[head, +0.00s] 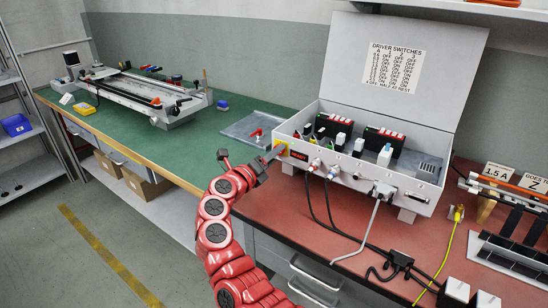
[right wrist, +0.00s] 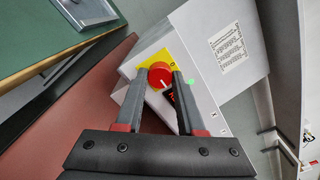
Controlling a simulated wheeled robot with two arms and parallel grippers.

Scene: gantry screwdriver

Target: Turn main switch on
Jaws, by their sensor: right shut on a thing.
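In the head view the yellow plate (head: 281,148) shows at the box's left front corner, and the knob is mostly hidden. My right gripper (head: 272,157) reaches it from the lower left. In the right wrist view its two fingertips (right wrist: 163,80) lie on either side of the knob, shut on it. A short pale mark shows on the knob's face. My left gripper is not in view.
The box's raised lid (head: 400,60) carries a driver switches label. Black cables (head: 328,215) and a grey cable (head: 372,225) hang from the box front onto the red bench top. A clear flat tray (head: 250,127) and a linear rail unit (head: 140,93) lie on the green bench.

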